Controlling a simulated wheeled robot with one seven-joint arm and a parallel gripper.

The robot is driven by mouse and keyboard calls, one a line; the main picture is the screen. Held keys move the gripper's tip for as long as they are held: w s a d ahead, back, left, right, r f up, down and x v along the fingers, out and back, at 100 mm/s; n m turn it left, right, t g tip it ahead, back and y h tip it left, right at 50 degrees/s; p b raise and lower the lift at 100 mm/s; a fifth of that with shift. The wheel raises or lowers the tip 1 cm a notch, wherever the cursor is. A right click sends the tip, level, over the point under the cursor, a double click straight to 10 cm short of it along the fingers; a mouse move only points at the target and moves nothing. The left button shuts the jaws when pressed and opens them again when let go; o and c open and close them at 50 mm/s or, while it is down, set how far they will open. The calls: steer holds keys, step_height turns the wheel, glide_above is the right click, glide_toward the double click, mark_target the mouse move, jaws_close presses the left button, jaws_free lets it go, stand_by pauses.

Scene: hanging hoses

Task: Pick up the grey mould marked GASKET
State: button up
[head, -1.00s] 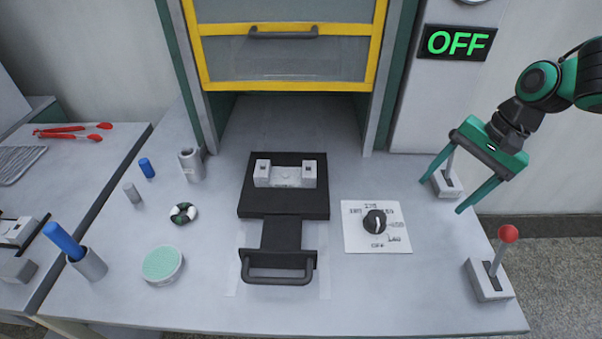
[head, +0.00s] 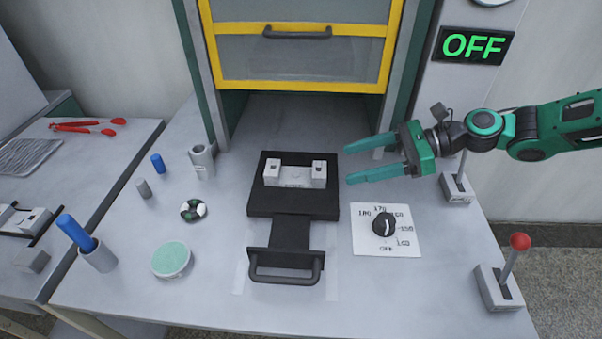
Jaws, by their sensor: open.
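A light grey mould (head: 295,176) with two raised ends sits on the back part of a black tray (head: 292,208) in the middle of the bench. Small marking shows on its front face, too small to read. My gripper (head: 346,165) is open and empty, its two green fingers pointing left. In the picture its tips are just right of the mould and apart from it; its height above the bench is hard to tell. Other small grey blocks (head: 32,260) lie on the left table, with no readable marking.
A yellow-framed press door (head: 300,60) is raised behind the tray. A dial plate (head: 386,230) lies right of the tray, with levers (head: 502,285) at the right edge. Cylinders, a cup (head: 98,256) and a round green pad (head: 171,260) stand left. The tray handle (head: 286,275) faces front.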

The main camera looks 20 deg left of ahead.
mark_target(316, 169)
steer(key=x, duration=0.5)
steer(key=shift+a, duration=0.1)
steer(key=shift+r+x, duration=0.15)
steer(key=shift+x, duration=1.2)
steer(key=shift+r+x, duration=0.15)
steer(key=shift+x, duration=1.2)
steer(key=shift+a, duration=0.15)
steer(key=c, duration=1.5)
steer(key=shift+r, duration=0.1)
